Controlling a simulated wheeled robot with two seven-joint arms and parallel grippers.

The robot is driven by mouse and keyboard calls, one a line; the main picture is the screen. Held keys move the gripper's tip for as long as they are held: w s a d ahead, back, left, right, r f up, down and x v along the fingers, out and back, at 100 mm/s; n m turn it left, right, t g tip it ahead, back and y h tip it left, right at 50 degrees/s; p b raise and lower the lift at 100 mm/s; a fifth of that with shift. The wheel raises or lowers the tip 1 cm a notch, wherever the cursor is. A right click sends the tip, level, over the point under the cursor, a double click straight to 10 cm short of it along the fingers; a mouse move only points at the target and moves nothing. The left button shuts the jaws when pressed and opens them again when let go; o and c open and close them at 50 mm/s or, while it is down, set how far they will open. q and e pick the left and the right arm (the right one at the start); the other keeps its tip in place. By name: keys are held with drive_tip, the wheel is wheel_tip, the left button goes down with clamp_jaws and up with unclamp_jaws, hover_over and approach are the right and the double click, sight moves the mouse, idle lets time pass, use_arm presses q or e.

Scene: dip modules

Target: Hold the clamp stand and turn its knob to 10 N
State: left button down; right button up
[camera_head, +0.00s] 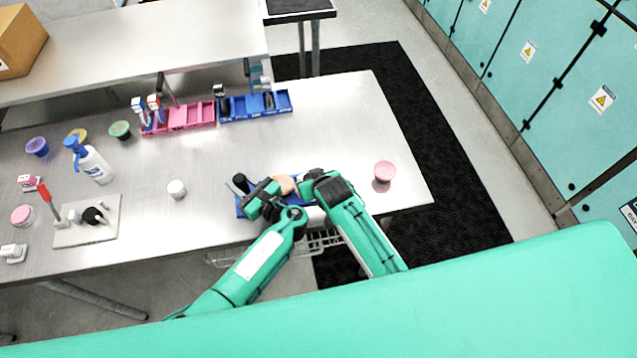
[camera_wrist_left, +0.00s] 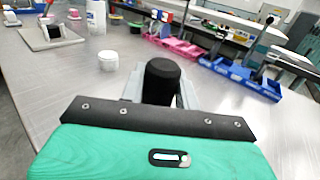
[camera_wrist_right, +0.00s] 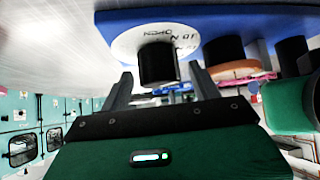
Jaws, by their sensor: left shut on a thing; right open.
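The clamp stand has a blue base (camera_head: 240,211), mostly hidden behind my grippers in the head view. Its base (camera_wrist_right: 200,18) fills the top of the right wrist view, with a white lettered dial (camera_wrist_right: 128,46) and a black knob (camera_wrist_right: 158,66). An orange disc (camera_head: 285,184) sits at the stand's middle. My left gripper (camera_head: 256,191) is shut on the stand's black post (camera_wrist_left: 162,82), which stands between its fingers in the left wrist view. My right gripper (camera_wrist_right: 162,92) is open, its fingers apart on either side of the knob, with visible gaps.
A pink cup (camera_head: 384,171) stands right of the stand. Pink bins (camera_head: 190,117) and blue bins (camera_head: 240,107) stand behind. The table between is clear.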

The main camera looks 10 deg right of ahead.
drive_tip(key=v, duration=1.1)
drive_tip(key=shift+f, duration=0.1)
use_arm(q)
drive_tip(key=c, duration=0.9)
unclamp_jaws()
drive_tip(key=shift+c, duration=0.2)
drive_tip(key=shift+r, duration=0.1)
drive_tip(key=shift+r, duration=3.65)
